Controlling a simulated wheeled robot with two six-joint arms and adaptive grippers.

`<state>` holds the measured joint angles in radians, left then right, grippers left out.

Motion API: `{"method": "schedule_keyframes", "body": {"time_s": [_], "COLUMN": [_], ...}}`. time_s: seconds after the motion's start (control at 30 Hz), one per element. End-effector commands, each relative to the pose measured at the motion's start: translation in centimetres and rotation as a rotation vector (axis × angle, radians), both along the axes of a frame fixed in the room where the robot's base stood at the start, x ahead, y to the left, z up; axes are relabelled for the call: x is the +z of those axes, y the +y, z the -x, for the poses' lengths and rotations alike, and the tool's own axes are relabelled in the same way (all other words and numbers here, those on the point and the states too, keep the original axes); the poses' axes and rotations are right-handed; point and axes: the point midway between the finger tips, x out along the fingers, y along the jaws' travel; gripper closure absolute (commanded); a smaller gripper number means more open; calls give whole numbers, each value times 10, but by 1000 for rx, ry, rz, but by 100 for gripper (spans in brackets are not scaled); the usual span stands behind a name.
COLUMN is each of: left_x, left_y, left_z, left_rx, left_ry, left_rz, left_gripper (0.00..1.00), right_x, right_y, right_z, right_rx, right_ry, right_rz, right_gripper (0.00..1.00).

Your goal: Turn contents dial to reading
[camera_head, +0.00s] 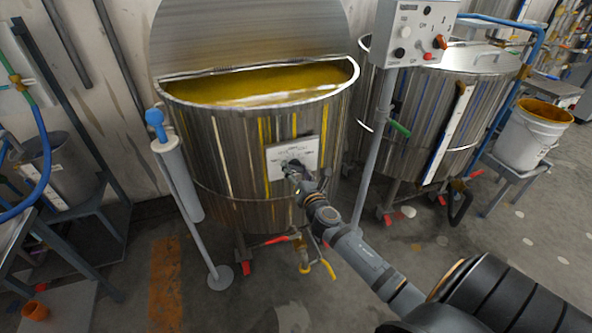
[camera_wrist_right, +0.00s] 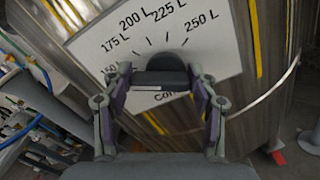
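The contents dial is a dark knob (camera_wrist_right: 161,68) on a white scale plate (camera_head: 306,155) on the front of the steel vat (camera_head: 235,135). In the right wrist view the plate (camera_wrist_right: 218,52) carries marks reading 175 L, 200 L, 225 L and 250 L, with a partly hidden label below. My right gripper (camera_head: 292,170) is at the plate. The knob's pointer cannot be made out. My left gripper is out of view.
The vat holds yellow paint (camera_head: 262,84). A grey control box (camera_head: 420,33) on a post stands right of it, before a second vat (camera_head: 425,120). A blue-topped grey cylinder (camera_head: 178,180) on a stand is at left. A white bucket (camera_head: 530,135) stands far right.

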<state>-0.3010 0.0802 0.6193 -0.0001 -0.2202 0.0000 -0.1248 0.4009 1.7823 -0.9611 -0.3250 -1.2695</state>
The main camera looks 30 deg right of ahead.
Motion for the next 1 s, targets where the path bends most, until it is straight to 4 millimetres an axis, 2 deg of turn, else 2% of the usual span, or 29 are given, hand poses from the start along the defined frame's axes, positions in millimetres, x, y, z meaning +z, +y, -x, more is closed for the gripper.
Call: {"method": "schedule_keyframes", "body": {"time_s": [0.03,0.2,0.57,1.0], "left_x": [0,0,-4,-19], "left_y": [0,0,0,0], "left_z": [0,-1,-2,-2], "left_rx": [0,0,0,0], "left_ry": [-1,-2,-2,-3], "left_rz": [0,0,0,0], "left_gripper": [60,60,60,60], "right_x": [0,0,-1,-1], "right_y": [0,0,-1,-4], "right_z": [0,0,0,1], "right_rx": [0,0,0,-1], "right_ry": [0,0,-17,-103], "right_rz": [0,0,-71,-427], "right_gripper": [53,73,74,74]}}
